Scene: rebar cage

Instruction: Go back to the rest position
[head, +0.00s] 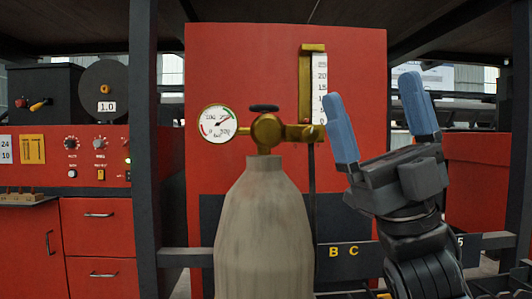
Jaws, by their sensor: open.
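My gripper (376,108) is raised at the right of the head view, with its two blue fingers pointing up. The fingers are wide apart with nothing between them. The left finger stands close in the picture to the brass regulator and its scale. My dark arm comes up from the bottom right below the gripper.
A grey gas cylinder (264,230) with a brass valve (267,132), round gauge (218,123) and flow scale (319,88) stands before a red panel (235,65). Dark posts (144,150) frame it. A red control cabinet (90,220) with knobs, a spool and drawers is at left.

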